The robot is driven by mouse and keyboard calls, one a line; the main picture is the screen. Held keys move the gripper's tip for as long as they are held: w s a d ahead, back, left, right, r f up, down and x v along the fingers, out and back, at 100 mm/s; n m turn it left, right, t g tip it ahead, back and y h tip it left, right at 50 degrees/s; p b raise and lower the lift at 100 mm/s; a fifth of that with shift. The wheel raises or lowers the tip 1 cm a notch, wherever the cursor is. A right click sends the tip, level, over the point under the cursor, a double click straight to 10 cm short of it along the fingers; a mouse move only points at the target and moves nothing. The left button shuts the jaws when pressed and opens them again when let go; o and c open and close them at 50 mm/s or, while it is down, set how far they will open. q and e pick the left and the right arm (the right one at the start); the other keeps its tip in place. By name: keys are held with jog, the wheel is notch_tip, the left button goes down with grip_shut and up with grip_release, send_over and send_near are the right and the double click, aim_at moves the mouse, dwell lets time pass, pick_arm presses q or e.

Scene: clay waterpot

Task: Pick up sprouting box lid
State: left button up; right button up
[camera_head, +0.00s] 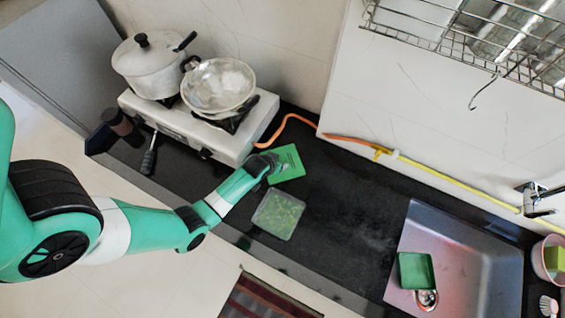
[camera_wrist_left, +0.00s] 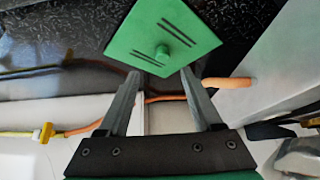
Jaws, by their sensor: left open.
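The sprouting box lid is a flat green square (camera_head: 290,159) lying on the black counter beside the stove. In the left wrist view the lid (camera_wrist_left: 150,22) shows two pairs of dark slots and a small round knob. My left gripper (camera_head: 275,164) is over the lid's left part in the head view, covering some of it. In the left wrist view the open fingers (camera_wrist_left: 160,77) point at the lid, with the knob beyond the tips and between their lines. Nothing is between the fingers. My right gripper is not in view.
A clear box with green sprouts (camera_head: 279,214) stands on the counter just in front of the lid. The stove (camera_head: 190,128) with a pot and pan is to the left, with an orange hose (camera_head: 290,119) behind. A green tray (camera_head: 416,270) lies in the sink. Counter right of the lid is clear.

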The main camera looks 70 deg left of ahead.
aim_at(282, 161)
pick_arm(q)
jog(key=shift+x, duration=1.2)
jog(key=b+x, duration=0.1)
jog(key=x, duration=0.1)
jog(key=b+x, duration=0.1)
jog(key=x, duration=0.1)
jog(key=shift+a+f+b, duration=0.25)
jog(key=shift+f+b, duration=0.05)
jog(key=shift+w+a+f, duration=0.15)
jog(key=shift+f, duration=0.05)
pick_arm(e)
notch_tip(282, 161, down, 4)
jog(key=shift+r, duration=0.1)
pick_arm(q)
jog(key=shift+c, duration=0.4)
grip_shut()
